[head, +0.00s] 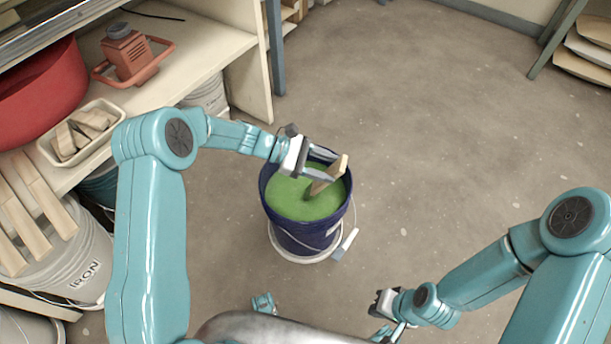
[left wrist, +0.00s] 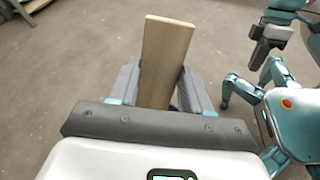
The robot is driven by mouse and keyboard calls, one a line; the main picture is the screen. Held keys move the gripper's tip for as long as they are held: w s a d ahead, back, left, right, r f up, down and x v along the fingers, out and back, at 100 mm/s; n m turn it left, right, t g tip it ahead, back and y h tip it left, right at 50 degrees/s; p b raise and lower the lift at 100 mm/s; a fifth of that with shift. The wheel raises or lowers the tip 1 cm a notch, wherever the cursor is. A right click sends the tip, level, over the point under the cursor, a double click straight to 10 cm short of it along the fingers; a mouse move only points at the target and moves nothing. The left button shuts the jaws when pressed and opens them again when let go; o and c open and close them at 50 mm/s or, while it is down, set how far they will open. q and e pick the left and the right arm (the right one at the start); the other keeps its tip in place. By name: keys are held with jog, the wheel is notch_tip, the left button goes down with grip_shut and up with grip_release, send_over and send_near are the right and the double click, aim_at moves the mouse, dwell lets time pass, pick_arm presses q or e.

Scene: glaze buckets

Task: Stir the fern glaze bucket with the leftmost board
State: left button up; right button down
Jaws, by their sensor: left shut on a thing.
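A dark blue bucket (head: 300,238) of green glaze (head: 288,200) stands on the floor in the middle of the head view. My left gripper (head: 322,168) is over the bucket's mouth, shut on a wooden board (head: 339,167). The board is tilted and its lower end is in the green glaze; that end is hidden. In the left wrist view the board (left wrist: 166,55) sticks up between the two fingers. Other boards (head: 42,208) lie across a grey bucket at the left. My right gripper (head: 383,300) is low and apart from the bucket; its jaws are unclear.
A white bucket marked IRON (head: 82,262) stands at the left under those boards. A bench (head: 190,50) holds a red tub (head: 40,95), a tray (head: 105,135) of wood blocks and an orange device (head: 128,58). A rack (head: 588,50) stands at top right. The floor (head: 430,130) is clear.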

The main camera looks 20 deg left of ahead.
pick_arm(q)
jog(key=s+d+r+p, duration=0.2)
jog(key=d+r+p, duration=0.1)
jog(key=r+p, duration=0.3)
jog(key=s+d+r+p, duration=0.1)
jog(key=d+r+p, duration=0.2)
jog(key=r, duration=0.8)
jog(key=p, duration=0.2)
jog(key=shift+s+r+p, duration=0.2)
jog(key=shift+s+p, duration=0.15)
jog(key=shift+p, duration=0.05)
jog(key=shift+d, duration=0.1)
notch_tip(320, 180, up, 5)
jog(key=p, duration=0.3)
jog(key=shift+p, duration=0.3)
dwell(0.3)
